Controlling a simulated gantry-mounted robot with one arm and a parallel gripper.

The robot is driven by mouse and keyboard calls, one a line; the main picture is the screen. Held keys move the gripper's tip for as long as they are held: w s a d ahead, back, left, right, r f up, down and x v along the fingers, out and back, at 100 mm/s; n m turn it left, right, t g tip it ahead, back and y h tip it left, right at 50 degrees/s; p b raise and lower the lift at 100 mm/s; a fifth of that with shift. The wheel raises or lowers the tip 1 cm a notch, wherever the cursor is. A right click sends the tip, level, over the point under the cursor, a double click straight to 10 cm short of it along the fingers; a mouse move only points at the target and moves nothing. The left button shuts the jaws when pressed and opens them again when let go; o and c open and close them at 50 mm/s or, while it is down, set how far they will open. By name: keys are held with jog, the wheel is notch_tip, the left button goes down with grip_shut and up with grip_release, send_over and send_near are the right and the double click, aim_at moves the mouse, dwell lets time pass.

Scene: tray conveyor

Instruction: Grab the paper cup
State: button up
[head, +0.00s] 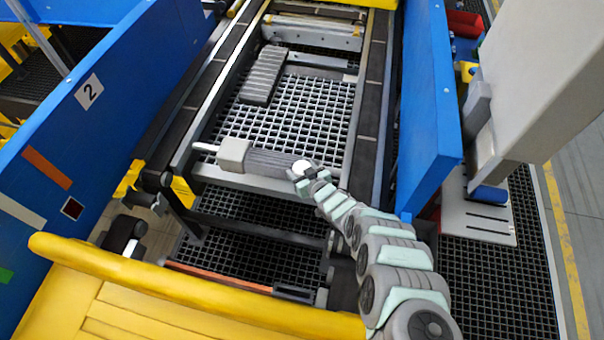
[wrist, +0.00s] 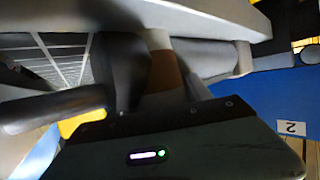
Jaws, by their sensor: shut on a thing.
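The paper cup (head: 304,165) shows in the head view as a small white round shape at the end of my arm, beside the right end of a grey roller bar. My gripper (head: 303,176) is at the cup, its dark fingers partly hidden by the cup and my wrist. In the wrist view the paper cup (wrist: 164,70) appears pale with a brown band. There my gripper (wrist: 163,85) is shut on it, with a dark finger on its left side. The cup's far side and base are hidden.
The grey roller bar (head: 270,162) crosses the conveyor frame just left of the cup. Blue side panels (head: 428,100) flank the conveyor. A yellow rail (head: 190,285) runs across the front.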

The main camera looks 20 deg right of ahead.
jog(key=shift+c, duration=1.2)
